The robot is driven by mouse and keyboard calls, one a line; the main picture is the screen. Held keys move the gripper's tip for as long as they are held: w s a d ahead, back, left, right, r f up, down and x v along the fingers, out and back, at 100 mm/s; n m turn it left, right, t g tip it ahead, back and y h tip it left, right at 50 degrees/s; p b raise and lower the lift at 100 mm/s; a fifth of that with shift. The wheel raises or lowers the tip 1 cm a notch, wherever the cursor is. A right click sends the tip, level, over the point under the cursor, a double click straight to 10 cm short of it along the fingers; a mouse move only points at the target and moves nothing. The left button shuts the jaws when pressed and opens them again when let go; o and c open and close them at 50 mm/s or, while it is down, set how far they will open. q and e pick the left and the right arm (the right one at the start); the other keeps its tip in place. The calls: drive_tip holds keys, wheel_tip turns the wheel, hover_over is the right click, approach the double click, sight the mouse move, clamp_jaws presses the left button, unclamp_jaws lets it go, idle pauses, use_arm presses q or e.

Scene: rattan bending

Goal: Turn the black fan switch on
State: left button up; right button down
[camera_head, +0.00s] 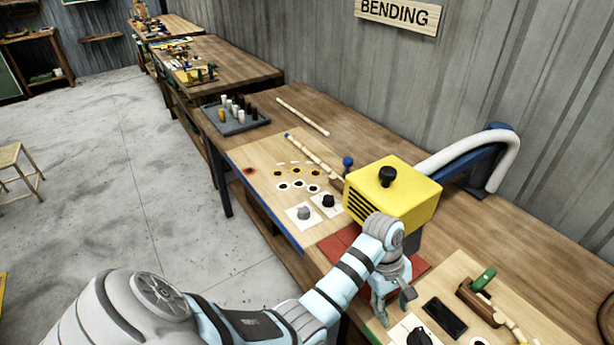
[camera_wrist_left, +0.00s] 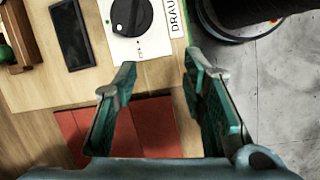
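A black rotary knob (camera_wrist_left: 131,16) sits on a white plate (camera_wrist_left: 158,46) in the left wrist view, beside a label reading "DRAU", cut off. The same knob shows partly at the bottom edge of the head view (camera_head: 419,337). A second black knob (camera_head: 328,200) sits on a white plate farther back, next to a grey knob (camera_head: 304,212). I cannot tell which is the fan switch. My left gripper (camera_head: 394,298) is open and empty above the near bench, its fingers (camera_wrist_left: 158,72) apart and short of the near knob. My right gripper is not in view.
A yellow box (camera_head: 395,197) with a black top knob stands behind my left wrist. A red mat (camera_head: 335,246) lies beneath it. A dark flat rectangle (camera_head: 445,317) and a wooden block (camera_head: 480,301) lie right of the gripper. A white hose (camera_head: 470,150) runs behind.

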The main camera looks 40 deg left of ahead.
use_arm(q)
drive_tip(key=s+a+f+m+y+b, duration=0.1)
drive_tip(key=s+a+f+m, duration=0.1)
drive_tip(key=s+f, duration=0.4)
drive_tip(key=s+a+f+m+t+y, duration=0.1)
drive_tip(key=s+a+f+m, duration=0.2)
drive_tip(key=s+f, duration=0.3)
drive_tip(key=s+a+f+m+y+b, duration=0.1)
drive_tip(key=s+a+f+m, duration=0.2)
drive_tip(key=f, duration=1.1)
drive_tip(key=s+a, duration=0.1)
drive_tip(key=s, duration=0.2)
drive_tip(key=shift+a+f+b, duration=0.2)
drive_tip(key=shift+f+b, duration=0.15)
